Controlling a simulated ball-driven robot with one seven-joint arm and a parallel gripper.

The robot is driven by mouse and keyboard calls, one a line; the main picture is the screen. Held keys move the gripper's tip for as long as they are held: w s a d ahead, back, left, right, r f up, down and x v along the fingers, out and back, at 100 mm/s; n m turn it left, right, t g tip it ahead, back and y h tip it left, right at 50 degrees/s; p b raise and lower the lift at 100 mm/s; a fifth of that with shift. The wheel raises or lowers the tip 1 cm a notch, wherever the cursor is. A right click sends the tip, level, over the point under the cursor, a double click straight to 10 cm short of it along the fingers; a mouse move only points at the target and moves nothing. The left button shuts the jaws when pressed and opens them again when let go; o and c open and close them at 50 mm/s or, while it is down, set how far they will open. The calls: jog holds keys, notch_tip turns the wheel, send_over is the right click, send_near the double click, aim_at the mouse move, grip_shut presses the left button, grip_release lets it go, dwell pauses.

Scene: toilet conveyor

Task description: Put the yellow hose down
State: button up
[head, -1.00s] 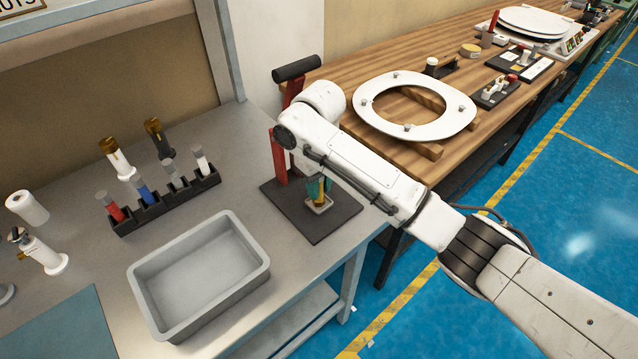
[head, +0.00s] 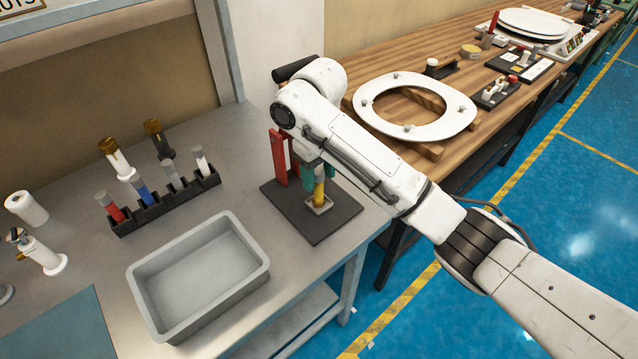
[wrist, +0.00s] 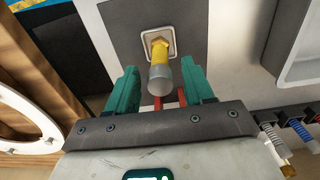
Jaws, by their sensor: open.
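The yellow hose (head: 319,189) stands upright in a small pale square holder (head: 319,205) on a dark plate (head: 335,226). In the wrist view the hose (wrist: 160,52) shows its grey end towards me, with its yellow part in the holder (wrist: 172,38). My gripper (head: 316,174) is open, just behind and above the hose in the head view. In the wrist view its green fingers (wrist: 159,72) are spread to either side of the hose's grey end, with a visible gap on both sides. The hose's upper end is partly hidden by my arm in the head view.
A red post (head: 279,157) stands on the plate close behind my gripper. A grey tray (head: 150,300) and a black rack (head: 168,203) with several coloured hoses are to the left. A white toilet seat (head: 455,118) lies on the wooden bench.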

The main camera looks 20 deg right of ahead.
notch_tip(320, 180, up, 8)
jog(key=p, duration=0.2)
jog(key=shift+p, duration=0.4)
jog(key=shift+a, duration=0.1)
jog(key=s+a+f+y, duration=0.3)
jog(key=s+a+f, duration=0.2)
jog(key=a+f, duration=0.15)
jog(key=shift+m+t+y, duration=0.6)
jog(key=shift+t, duration=0.3)
jog(key=s+f, duration=0.2)
jog(key=s+a+f, duration=0.1)
jog(key=s+f, duration=0.1)
jog(key=s, duration=0.1)
jog(key=s+f, duration=0.3)
jog(key=shift+s+a, duration=0.2)
jog(key=shift+s, duration=0.05)
jog(key=s+d+f+m+h, duration=0.1)
jog(key=s+d+f, duration=0.1)
jog(key=s+d, duration=0.3)
jog(key=s+d+f+m+h, duration=0.1)
jog(key=s+d, duration=0.4)
jog(key=s, duration=0.6)
jog(key=s+d+f+m+h, duration=0.1)
jog(key=s+d+f, duration=0.3)
jog(key=s, duration=0.5)
jog(key=shift+d+f+g+h, duration=0.35)
jog(key=shift+d+h, duration=0.35)
jog(key=shift+d, duration=0.3)
